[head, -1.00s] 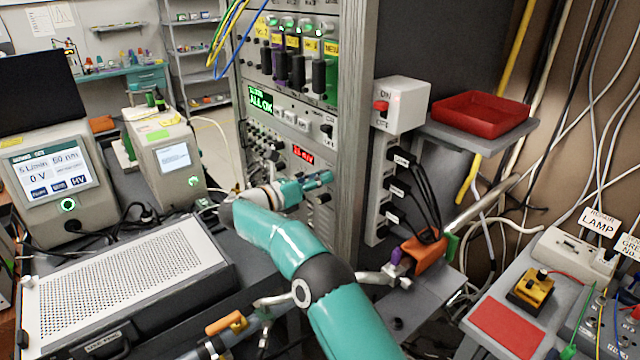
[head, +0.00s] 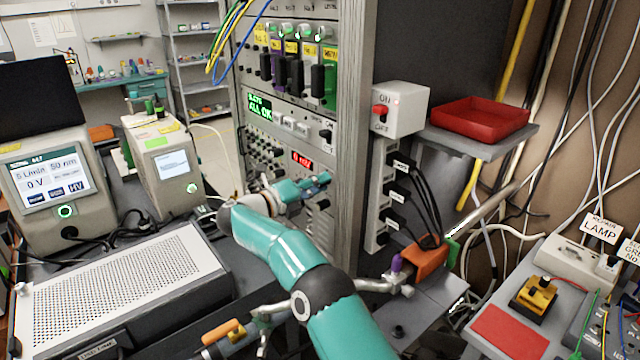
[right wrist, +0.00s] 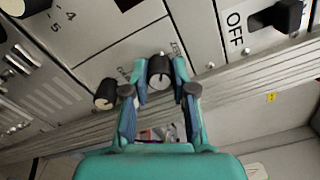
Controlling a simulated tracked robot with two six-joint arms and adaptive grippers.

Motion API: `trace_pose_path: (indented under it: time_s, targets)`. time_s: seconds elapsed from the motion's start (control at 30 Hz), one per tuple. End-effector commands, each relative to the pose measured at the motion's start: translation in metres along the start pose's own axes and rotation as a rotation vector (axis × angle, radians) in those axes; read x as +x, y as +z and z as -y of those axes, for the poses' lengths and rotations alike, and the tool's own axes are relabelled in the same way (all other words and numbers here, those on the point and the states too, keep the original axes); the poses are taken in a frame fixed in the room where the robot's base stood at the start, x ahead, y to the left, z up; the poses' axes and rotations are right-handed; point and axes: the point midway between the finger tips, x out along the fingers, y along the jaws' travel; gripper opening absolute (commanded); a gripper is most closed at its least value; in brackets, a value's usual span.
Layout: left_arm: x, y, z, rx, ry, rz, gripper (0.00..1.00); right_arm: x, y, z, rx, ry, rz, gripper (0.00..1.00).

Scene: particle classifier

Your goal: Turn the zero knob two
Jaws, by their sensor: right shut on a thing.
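My right gripper (head: 318,181) reaches the front of the tall instrument rack in the head view, below a small red display (head: 302,159). In the right wrist view the right gripper (right wrist: 160,80) has its two fingers on either side of a small dark knob with a pale cap (right wrist: 159,66), shut on it. The small print beside this knob is too blurred to read for certain. A similar second knob (right wrist: 105,94) sits to its left, just outside the fingers. In the head view the gripper and arm hide the held knob. My left gripper is not in view.
A black switch (right wrist: 277,17) marked OFF is on the panel at the right of the wrist view. In the head view a white ON/OFF switch box (head: 402,110) and a red tray (head: 480,117) stand right of the rack. A perforated instrument (head: 120,290) lies at lower left.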

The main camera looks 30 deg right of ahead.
Motion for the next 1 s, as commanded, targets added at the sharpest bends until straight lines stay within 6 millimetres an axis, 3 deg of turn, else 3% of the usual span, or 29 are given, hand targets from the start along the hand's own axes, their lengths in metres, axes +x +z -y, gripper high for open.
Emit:
trace_pose_path:
  time_s: [0.63,0.67,0.7,1.0]
  targets:
    - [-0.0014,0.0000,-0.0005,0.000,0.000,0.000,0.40,-0.0016,0.0027,0.0000,-0.059,0.001,0.011,0.00]
    - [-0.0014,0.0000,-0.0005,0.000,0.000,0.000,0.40,-0.0016,0.0027,0.0000,-0.059,0.001,0.011,0.29]
    - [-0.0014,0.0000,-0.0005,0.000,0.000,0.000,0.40,-0.0016,0.0026,-0.0001,-0.059,0.002,0.011,0.35]
    - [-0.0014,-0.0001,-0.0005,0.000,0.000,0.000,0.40,-0.0008,0.0010,-0.0001,-0.059,0.000,0.005,0.36]
